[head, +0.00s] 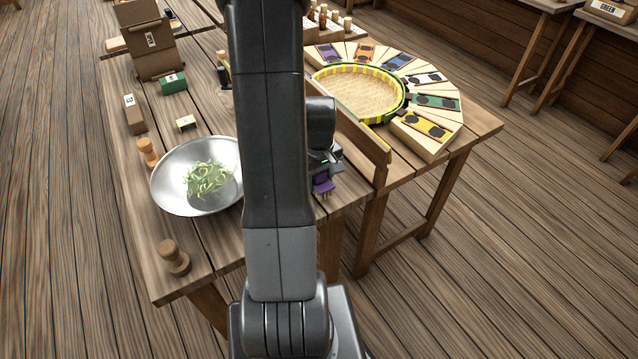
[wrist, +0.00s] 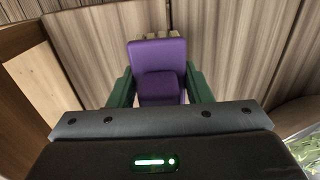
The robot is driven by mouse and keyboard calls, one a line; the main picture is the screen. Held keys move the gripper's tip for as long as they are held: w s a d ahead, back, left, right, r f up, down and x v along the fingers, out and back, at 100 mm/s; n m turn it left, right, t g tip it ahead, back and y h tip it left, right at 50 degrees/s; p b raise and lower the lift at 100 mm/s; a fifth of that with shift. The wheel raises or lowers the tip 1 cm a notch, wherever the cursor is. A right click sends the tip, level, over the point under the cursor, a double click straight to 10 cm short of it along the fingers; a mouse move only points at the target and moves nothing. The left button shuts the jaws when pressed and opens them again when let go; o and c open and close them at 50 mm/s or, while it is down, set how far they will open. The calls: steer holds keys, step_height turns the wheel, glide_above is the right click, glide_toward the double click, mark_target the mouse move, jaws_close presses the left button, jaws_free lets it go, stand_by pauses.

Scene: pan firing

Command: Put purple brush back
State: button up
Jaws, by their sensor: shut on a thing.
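The purple brush (wrist: 158,70) is held between the two green fingers of my gripper (wrist: 160,92) in the wrist view. Pale bristles show at its far end. In the head view the purple brush (head: 323,186) shows just below my gripper (head: 322,172), beside the wooden divider near the table's front edge. I cannot tell whether the brush touches the table. My arm hides part of the table's middle.
A steel pan (head: 165,190) with green shreds stands at left. A wooden divider (head: 372,150) runs right of my gripper. Behind it lies a round yellow-green-rimmed tray (head: 403,108), ringed by colour-marked wooden blocks (head: 437,102). Wooden knobs (head: 174,258) stand near the left edge.

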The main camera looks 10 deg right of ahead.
steer(key=shift+f, duration=1)
steer(key=shift+f, duration=0.25)
steer(key=o, duration=1.3)
steer(key=shift+r, duration=0.15)
